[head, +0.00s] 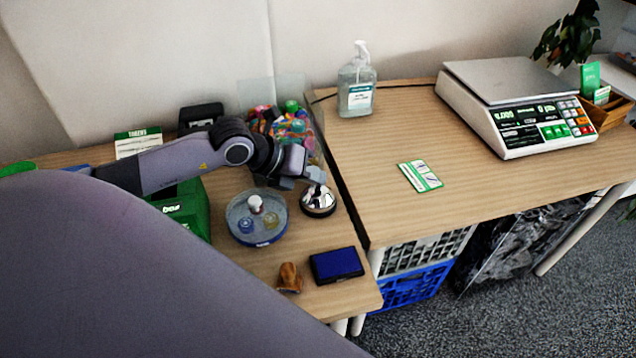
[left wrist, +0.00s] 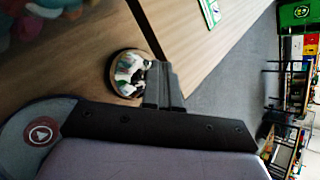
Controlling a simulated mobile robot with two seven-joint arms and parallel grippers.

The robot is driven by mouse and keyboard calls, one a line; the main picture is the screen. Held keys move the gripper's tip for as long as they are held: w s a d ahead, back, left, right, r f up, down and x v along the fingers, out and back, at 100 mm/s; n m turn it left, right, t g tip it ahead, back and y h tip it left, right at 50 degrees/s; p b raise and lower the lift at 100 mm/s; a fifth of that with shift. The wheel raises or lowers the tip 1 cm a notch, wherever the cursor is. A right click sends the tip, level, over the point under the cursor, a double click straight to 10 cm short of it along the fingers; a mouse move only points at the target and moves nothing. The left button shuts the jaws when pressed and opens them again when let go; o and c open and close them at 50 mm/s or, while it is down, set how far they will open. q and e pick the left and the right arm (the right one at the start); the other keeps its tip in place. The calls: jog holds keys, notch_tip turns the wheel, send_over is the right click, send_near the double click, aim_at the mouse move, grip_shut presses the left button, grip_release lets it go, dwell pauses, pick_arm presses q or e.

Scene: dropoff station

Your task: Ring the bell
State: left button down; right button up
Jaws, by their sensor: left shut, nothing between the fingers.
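The bell (head: 318,203) is a shiny silver dome on a dark base. It stands on the left table near that table's right edge. My left gripper (head: 303,180) is shut and empty, with its fingertips close above the bell's top. In the left wrist view the bell (left wrist: 122,74) shows beside the shut fingers (left wrist: 163,88), which cover part of its edge. I cannot tell whether the fingertips touch it. My right gripper is not in view.
A round tray (head: 238,232) with small items stands left of the bell. A blue ink pad (head: 336,265) and a wooden stamp (head: 289,278) lie in front. A clear bin (head: 290,125) of colourful packets stands behind. The right table (head: 400,215) bears a scale (head: 515,105), sanitizer (head: 356,88) and a card (head: 420,176).

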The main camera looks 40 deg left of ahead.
pick_arm(q)
jog(key=shift+r+p, duration=0.7)
jog(key=shift+r, duration=0.2)
notch_tip(320, 180, up, 5)
jog(key=p, duration=0.3)
jog(key=shift+p, duration=0.3)
dwell(0.6)
